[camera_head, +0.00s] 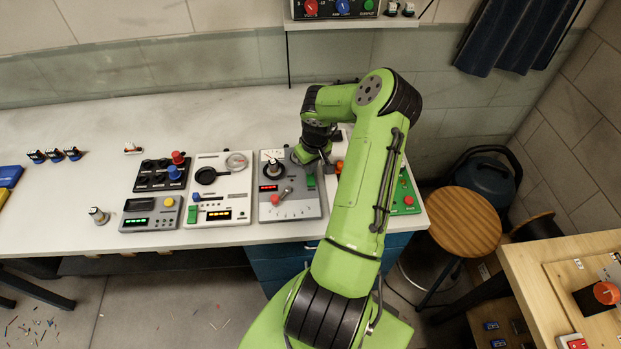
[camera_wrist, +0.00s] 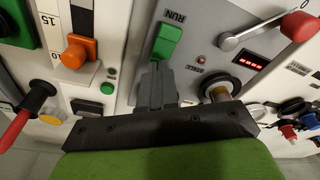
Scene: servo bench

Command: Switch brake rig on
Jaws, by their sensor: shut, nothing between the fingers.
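A grey panel (camera_head: 290,208) on the bench carries a green rocker switch (camera_head: 311,182), a red lit display (camera_head: 268,188), a lever and a dial. No label I can read names it the brake rig. In the wrist view the green rocker (camera_wrist: 167,42) has the word RUN beside it. The red display (camera_wrist: 252,62) and the red-knobbed lever (camera_wrist: 255,30) are to its right. My gripper (camera_wrist: 158,72) is shut and empty, its tips just below the green rocker. I cannot tell whether they touch it. In the head view my arm hides part of the panel.
A white panel with an orange knob (camera_wrist: 78,50) and a red-handled lever (camera_wrist: 20,125) lie left in the wrist view. A white panel (camera_head: 218,190) and a grey box (camera_head: 152,215) stand left on the bench. A wooden stool (camera_head: 458,220) stands right.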

